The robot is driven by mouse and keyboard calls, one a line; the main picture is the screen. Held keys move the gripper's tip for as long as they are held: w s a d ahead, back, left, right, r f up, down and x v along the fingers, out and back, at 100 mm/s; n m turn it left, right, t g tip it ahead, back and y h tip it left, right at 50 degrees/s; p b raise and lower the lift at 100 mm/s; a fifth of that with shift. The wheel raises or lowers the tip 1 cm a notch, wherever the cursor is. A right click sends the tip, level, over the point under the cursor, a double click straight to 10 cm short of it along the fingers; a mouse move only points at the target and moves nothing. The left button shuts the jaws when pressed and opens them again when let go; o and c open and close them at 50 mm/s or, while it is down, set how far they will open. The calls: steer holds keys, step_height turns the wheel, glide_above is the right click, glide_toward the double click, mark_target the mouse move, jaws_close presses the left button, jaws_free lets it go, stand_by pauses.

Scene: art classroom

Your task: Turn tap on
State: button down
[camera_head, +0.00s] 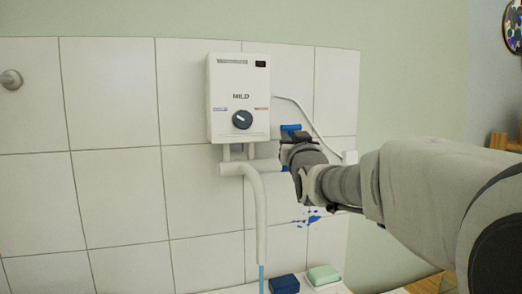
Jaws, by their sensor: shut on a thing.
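The tap's blue handle (291,128) shows at the right end of the white pipe below the wall heater. My gripper (292,140) reaches in from the right and covers the middle of the handle. It is shut on the handle; the fingertips are small and partly hidden by my wrist. Another bit of blue shows just below the gripper. The white spout (260,205) bends down from the pipe. A thin blue stream (261,279) runs down from the spout's lower end.
The white heater (225,95) with a dark dial hangs above the pipe. A white cable runs down to its right. A dark blue block (284,284) and a pale green soap bar (323,275) lie below on a white ledge. Blue splashes mark the tiles. The left wall is mostly clear.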

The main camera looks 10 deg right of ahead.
steer(key=shift+s+f+t+b, duration=0.35)
steer(key=shift+t+b, duration=0.15)
steer(key=shift+b, duration=1.4)
steer(key=shift+r, duration=0.1)
steer(key=shift+s+r+b, duration=0.1)
steer(key=shift+r+b, duration=0.1)
steer(key=shift+b, duration=0.1)
steer(key=c, duration=0.9)
jaws_free()
steer(key=v, duration=1.7)
steer(key=shift+s+f, duration=0.1)
steer(key=shift+f, duration=0.3)
